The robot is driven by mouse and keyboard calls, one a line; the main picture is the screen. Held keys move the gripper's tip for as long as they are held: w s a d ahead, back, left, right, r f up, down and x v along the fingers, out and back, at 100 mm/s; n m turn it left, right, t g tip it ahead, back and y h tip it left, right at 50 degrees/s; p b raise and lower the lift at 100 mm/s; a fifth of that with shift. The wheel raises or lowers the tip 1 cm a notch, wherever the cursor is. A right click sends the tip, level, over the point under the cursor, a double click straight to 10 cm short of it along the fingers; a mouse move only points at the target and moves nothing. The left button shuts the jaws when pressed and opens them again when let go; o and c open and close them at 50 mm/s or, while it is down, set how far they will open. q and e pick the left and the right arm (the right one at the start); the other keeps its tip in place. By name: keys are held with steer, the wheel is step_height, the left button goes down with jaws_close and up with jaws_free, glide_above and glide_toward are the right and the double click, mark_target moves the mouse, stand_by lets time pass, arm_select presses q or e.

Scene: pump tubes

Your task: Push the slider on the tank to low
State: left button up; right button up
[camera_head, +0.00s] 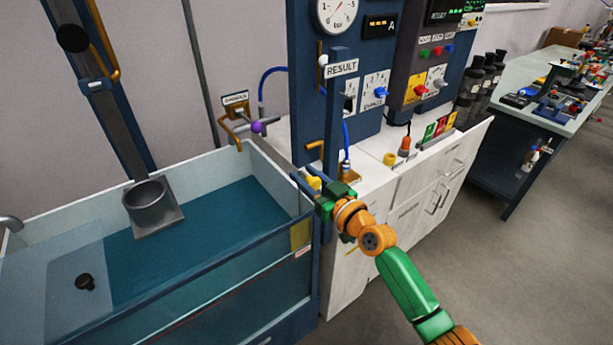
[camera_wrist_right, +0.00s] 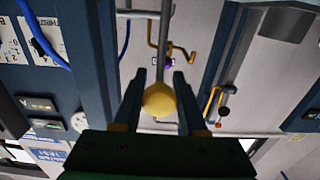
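The tank (camera_head: 25,185) stands at the left, glass-walled and holding blue-green water. A yellow knob (camera_head: 314,183) shows at the tank's right corner, beside a tall dark-blue post (camera_head: 332,125); I take it to be the slider's handle. My right gripper (camera_head: 311,182) is at this knob. In the right wrist view the round yellow knob (camera_wrist_right: 160,99) sits between the two spread fingers of this gripper (camera_wrist_right: 160,82). Narrow gaps appear on both sides, though contact is hard to judge. The slider's track and its low mark cannot be made out. My left gripper is not in view.
A grey cup-shaped fitting (camera_head: 152,202) stands over the water. A white cabinet (camera_head: 400,195) and blue panels with dials (camera_head: 337,12) stand close behind my right gripper. The floor at right is clear.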

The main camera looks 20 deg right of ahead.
jaws_close()
steer(key=shift+f, duration=0.1)
stand_by(1.0)
